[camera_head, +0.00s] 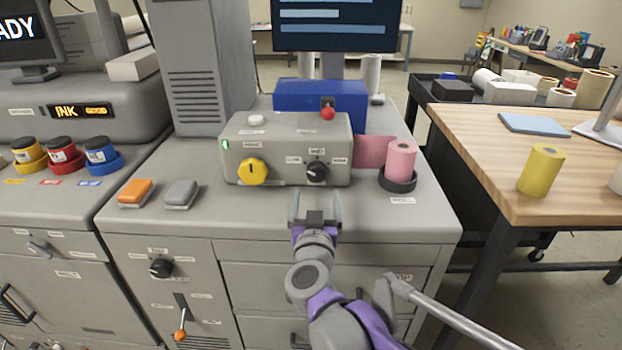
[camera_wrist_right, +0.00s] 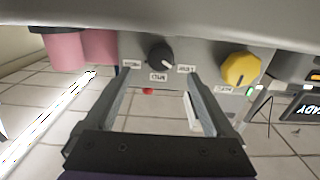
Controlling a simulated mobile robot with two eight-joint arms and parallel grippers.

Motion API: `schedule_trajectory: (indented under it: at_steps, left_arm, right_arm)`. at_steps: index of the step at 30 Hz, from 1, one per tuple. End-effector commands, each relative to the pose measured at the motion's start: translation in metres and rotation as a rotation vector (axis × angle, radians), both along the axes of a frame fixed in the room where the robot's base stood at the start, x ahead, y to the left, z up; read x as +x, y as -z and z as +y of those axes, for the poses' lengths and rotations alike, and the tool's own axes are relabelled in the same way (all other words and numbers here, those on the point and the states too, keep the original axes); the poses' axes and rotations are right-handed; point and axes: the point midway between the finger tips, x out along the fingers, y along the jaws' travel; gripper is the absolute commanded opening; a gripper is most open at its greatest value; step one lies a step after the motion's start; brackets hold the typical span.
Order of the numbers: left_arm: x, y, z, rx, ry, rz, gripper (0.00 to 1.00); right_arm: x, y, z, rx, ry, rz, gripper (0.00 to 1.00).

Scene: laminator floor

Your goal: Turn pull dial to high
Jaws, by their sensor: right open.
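A black dial (camera_head: 317,171) sits on the front of a grey control box (camera_head: 240,160). Small labels stand left of, above and right of it. The dial also shows upside down in the right wrist view (camera_wrist_right: 160,56); its white pointer is turned between the middle label and the one that reads like low. My right gripper (camera_head: 315,203) is open and empty, just in front of and below the dial. In the wrist view its two fingers (camera_wrist_right: 158,80) point at the dial, one on either side, with no visible contact. My left gripper is not in view.
A yellow dial (camera_head: 252,171) sits left of the black one. A pink roll (camera_head: 400,160) stands in a black holder at the right. Orange (camera_head: 136,192) and grey (camera_head: 181,194) blocks lie on the left. Another black knob (camera_head: 161,268) is on the cabinet front.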

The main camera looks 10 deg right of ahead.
Motion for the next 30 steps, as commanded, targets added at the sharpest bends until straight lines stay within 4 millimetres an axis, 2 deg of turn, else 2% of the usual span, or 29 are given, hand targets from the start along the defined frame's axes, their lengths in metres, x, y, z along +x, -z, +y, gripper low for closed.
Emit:
schedule_trajectory:
  at_steps: [6,12,17,24,25,30]
  left_arm:
    - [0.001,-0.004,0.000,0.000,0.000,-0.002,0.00]
    - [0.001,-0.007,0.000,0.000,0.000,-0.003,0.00]
    - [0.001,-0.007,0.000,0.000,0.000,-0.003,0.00]
    - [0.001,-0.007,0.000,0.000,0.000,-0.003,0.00]
    - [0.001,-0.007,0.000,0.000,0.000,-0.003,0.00]
    - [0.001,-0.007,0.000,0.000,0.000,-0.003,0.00]
  right_arm:
    - [0.042,-0.001,-0.013,0.000,0.001,-0.001,0.89]
    - [0.068,-0.001,-0.019,0.000,-0.001,0.000,0.89]
    - [0.076,-0.001,-0.022,0.001,-0.001,-0.001,0.89]
    - [0.076,0.000,-0.022,0.001,-0.002,0.000,0.89]
    - [0.076,0.000,-0.022,0.001,-0.002,0.000,0.87]
    - [0.076,0.000,-0.022,0.001,-0.002,0.000,0.57]
